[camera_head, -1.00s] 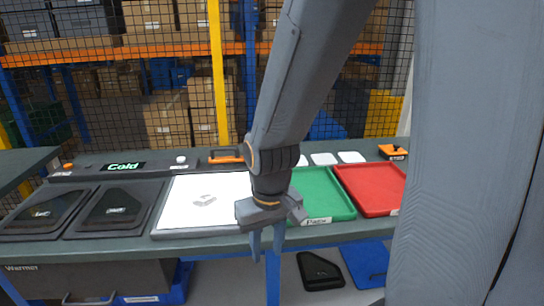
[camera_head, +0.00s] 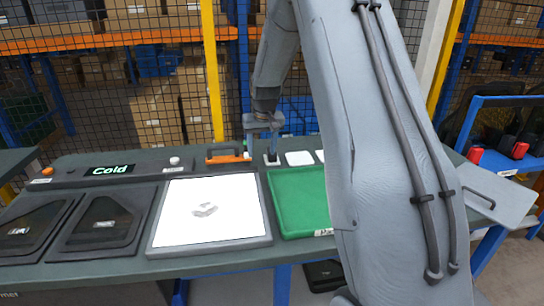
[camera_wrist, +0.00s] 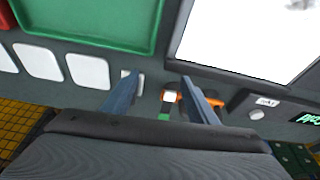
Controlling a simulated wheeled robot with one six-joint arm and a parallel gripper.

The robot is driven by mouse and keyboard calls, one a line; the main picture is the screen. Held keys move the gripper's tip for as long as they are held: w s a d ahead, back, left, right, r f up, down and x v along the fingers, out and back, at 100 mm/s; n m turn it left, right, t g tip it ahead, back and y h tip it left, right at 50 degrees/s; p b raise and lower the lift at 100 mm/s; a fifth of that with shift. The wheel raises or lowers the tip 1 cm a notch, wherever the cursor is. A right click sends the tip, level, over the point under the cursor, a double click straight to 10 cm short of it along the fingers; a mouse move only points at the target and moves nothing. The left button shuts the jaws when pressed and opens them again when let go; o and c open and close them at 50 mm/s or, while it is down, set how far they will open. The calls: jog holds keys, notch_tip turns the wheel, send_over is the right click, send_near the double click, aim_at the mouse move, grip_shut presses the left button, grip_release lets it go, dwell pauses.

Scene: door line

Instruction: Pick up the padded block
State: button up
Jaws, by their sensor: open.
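My gripper (camera_head: 261,150) is open over the back strip of the bench, right of an orange-and-dark handled fixture (camera_head: 226,153). In the wrist view its two fingers (camera_wrist: 160,80) are apart with nothing held. The orange part (camera_wrist: 174,99) shows between and behind the right finger, with a small white and a green patch beside it. A small white pad (camera_wrist: 130,83) is partly hidden by the left finger. I cannot tell for sure which thing is the padded block.
A bright white panel (camera_head: 210,211) and a green tray (camera_head: 297,203) lie in front of the strip. White square pads (camera_wrist: 88,71) line the back. Two black lidded bins (camera_head: 109,220) are at left. Mesh fencing stands behind. My arm hides the bench's right part.

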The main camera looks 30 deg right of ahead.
jog(key=shift+m+t, duration=0.3)
jog(key=shift+m, duration=0.2)
jog(key=w+d, duration=0.2)
jog(key=w, duration=0.1)
jog(key=w+d+f, duration=0.1)
jog(key=w+d, duration=0.4)
jog(key=d, duration=0.1)
jog(key=shift+w+d+f, duration=0.25)
jog(key=shift+w+f, duration=0.05)
jog(key=shift+w, duration=0.1)
jog(key=shift+p+x, duration=1.75)
jog(key=shift+x, duration=2)
jog(key=shift+s+d, duration=0.1)
jog(key=c, duration=1.2)
jog(key=shift+o, duration=0.2)
jog(key=shift+r, duration=0.15)
notch_tip(320, 180, up, 10)
jog(key=b, duration=0.3)
jog(key=shift+b, duration=0.3)
